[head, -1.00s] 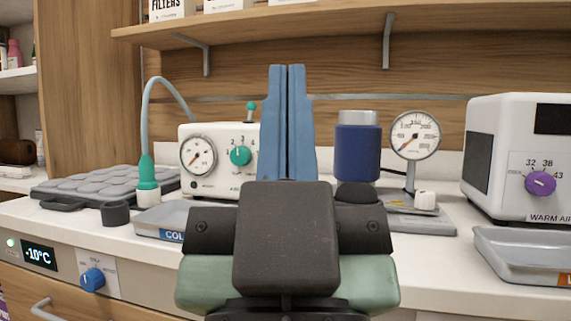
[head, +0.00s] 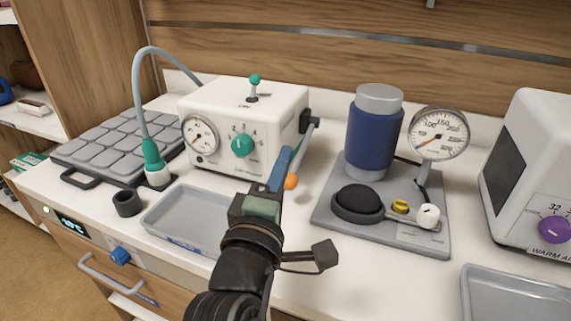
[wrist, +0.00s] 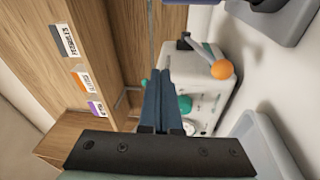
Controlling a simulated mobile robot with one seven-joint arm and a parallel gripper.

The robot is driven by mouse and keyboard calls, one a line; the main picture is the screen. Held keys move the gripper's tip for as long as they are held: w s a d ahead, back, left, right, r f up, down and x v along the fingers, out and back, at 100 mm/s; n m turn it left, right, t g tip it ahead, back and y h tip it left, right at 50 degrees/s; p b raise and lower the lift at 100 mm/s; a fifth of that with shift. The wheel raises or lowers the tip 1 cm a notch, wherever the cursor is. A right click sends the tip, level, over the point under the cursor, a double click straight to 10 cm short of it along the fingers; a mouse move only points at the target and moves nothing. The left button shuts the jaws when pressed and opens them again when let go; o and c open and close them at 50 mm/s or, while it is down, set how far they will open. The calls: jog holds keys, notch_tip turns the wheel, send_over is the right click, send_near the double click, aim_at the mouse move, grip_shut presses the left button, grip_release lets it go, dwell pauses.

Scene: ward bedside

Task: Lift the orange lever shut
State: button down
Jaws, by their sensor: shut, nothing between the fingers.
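The orange lever is a grey arm with an orange ball (head: 291,181) at its end. It is mounted on the right side of a white box (head: 245,120) with a gauge and a green dial, and it hangs downward in the head view. In the wrist view the orange ball (wrist: 222,69) sits right of my fingers, with its arm running up and left. My gripper (head: 288,152) has blue fingers, closed together with nothing between them. In the head view they partly overlap the lever; I cannot tell whether they touch it. The fingers also show in the wrist view (wrist: 161,75).
A grey tray (head: 172,240) lies in front of the box. A grey platform (head: 330,215) with a blue canister (head: 372,140) and a gauge (head: 437,134) stands to the right. A white warmer (head: 525,150) is at far right. A padded grey mat (head: 75,150) lies left.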

jog(key=s+a+f+n+g+p, duration=0.1)
jog(key=f+n+p, duration=0.2)
jog(key=n+p, duration=0.1)
jog(key=s+a+f+n+g+p, duration=0.1)
jog(key=f+n+p, duration=0.1)
jog(key=n+p, duration=0.3)
jog(key=s+a+f+n+g+p, duration=0.1)
jog(key=f+n+g+p, duration=0.1)
jog(key=n, duration=0.4)
jog(key=shift+s+f+h+p, duration=0.35)
jog(key=shift+f+p, duration=0.45)
jog(key=shift+p, duration=0.35)
jog(key=shift+s+f+n+p, duration=0.35)
jog(key=shift+f+n, duration=0.2)
jog(key=shift+n, duration=0.25)
jog(key=b+x, duration=0.1)
jog(key=x, duration=0.9)
jog(key=shift+s, duration=0.1)
jog(key=shift+r, duration=0.15)
